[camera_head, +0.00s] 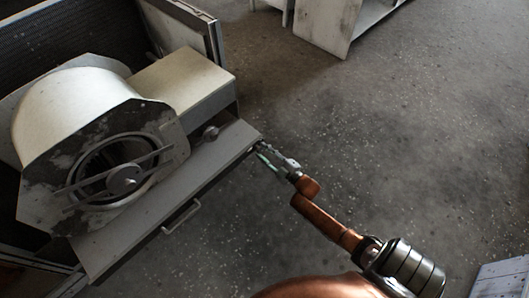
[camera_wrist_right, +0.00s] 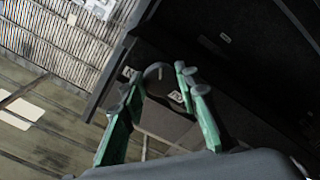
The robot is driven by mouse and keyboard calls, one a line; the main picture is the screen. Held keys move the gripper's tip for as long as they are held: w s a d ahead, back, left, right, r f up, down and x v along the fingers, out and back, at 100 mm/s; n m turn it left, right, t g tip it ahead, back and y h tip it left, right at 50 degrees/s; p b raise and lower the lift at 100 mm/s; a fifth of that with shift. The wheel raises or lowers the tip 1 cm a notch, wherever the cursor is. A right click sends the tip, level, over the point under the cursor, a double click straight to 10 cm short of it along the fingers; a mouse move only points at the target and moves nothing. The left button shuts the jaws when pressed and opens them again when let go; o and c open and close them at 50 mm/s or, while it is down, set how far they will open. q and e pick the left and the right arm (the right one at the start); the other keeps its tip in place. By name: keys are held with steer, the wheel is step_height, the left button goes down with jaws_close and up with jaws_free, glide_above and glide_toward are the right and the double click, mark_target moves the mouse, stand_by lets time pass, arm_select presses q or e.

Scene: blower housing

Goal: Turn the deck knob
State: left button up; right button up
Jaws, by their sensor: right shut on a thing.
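The grey deck (camera_head: 165,205) is the long flat shelf in front of the blower housing. My right gripper (camera_head: 263,152), with green fingers, is at the deck's right front corner. In the right wrist view its fingers (camera_wrist_right: 160,85) stand on both sides of a dark, round-ended piece, the deck knob (camera_wrist_right: 158,76), and are shut on it. In the head view that knob is too small and too covered by the gripper to make out. A separate small round knob-like piece (camera_head: 210,132) stands on the deck, clear of the gripper. My left gripper is out of view.
The pale blower housing (camera_head: 75,100) with its round opening and central hub (camera_head: 124,180) stands behind the deck. A box-shaped duct (camera_head: 185,80) adjoins it. A handle (camera_head: 181,217) sticks out of the deck's front. The floor to the right is open; a pale cabinet (camera_head: 328,25) stands far back.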

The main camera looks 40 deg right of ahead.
steer(key=n, duration=0.2)
steer(key=shift+f+n, duration=0.1)
steer(key=shift+n, duration=1.2)
steer(key=n, duration=0.2)
steer(key=shift+n, duration=0.3)
steer(key=shift+n+b, duration=0.35)
steer(key=shift+n, duration=0.75)
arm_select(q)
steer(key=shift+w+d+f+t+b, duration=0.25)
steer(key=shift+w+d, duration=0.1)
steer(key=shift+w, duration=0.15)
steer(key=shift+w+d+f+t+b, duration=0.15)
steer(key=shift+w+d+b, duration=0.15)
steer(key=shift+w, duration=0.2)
arm_select(e)
steer(key=shift+n, duration=1)
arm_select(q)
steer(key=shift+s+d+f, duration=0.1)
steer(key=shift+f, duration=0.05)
